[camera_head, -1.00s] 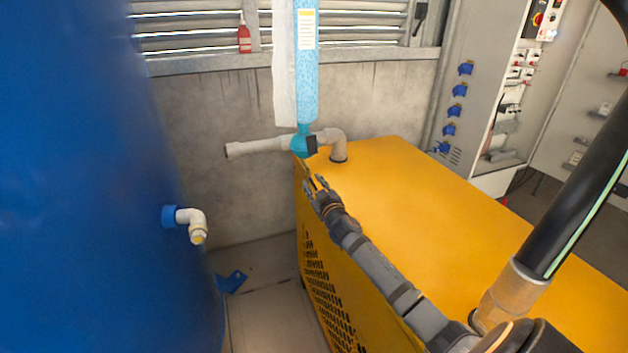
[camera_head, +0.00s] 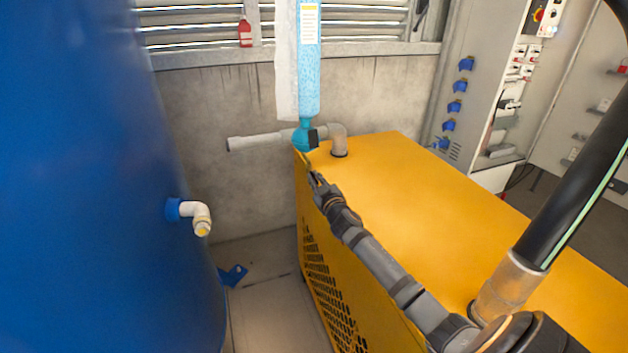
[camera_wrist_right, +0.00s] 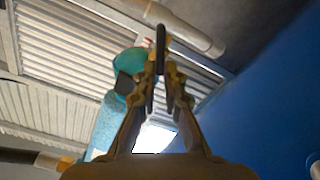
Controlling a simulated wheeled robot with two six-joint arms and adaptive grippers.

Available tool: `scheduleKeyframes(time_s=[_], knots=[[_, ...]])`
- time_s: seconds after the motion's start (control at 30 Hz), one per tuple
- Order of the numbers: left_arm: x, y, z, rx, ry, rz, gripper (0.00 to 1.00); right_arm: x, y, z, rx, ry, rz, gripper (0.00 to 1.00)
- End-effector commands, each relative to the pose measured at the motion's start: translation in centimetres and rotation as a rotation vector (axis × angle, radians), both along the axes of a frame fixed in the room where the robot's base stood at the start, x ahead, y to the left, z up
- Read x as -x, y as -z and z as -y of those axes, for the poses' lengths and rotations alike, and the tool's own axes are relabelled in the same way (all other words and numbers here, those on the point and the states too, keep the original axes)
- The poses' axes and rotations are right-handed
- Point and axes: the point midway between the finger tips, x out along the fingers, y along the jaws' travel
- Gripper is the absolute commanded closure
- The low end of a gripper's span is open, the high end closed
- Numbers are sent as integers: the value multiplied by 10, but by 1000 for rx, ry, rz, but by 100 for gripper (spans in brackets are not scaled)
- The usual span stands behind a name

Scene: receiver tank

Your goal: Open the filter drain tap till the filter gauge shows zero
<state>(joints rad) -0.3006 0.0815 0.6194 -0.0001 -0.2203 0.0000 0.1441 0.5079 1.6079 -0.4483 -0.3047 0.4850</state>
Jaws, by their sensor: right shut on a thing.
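A small dark block (camera_head: 313,136) on the bowl's side may be the gauge; no dial face or needle shows. My right gripper (camera_head: 314,178) is just below the bowl. In the wrist view its fingers (camera_wrist_right: 161,82) are shut on a thin dark upright piece (camera_wrist_right: 160,45), which looks like the drain tap's handle. The teal bowl (camera_wrist_right: 128,62) is left of the fingers there. How far the tap is turned cannot be told. My left gripper is out of view.
The yellow cabinet (camera_head: 400,200) lies under and beside my right arm. A blue tank (camera_head: 90,180) with a white elbow outlet (camera_head: 198,215) fills the left. A grey pipe (camera_head: 258,141) runs behind the bowl. A large black pipe (camera_head: 575,180) rises at right.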

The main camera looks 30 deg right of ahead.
Motion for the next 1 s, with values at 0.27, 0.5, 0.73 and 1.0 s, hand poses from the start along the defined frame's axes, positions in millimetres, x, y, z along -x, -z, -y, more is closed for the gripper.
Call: scheduleKeyframes(time_s=[0.27, 0.5, 0.73, 1.0], knots=[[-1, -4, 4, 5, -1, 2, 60, 0, -1, 1, 166, 2, -40, 100], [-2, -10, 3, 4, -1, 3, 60, 0, -2, 1, 387, 3, -90, 100], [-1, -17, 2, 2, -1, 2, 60, 0, -3, 0, 600, 2, -138, 100], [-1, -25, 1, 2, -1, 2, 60, 0, -4, 0, 831, 3, -190, 100]])
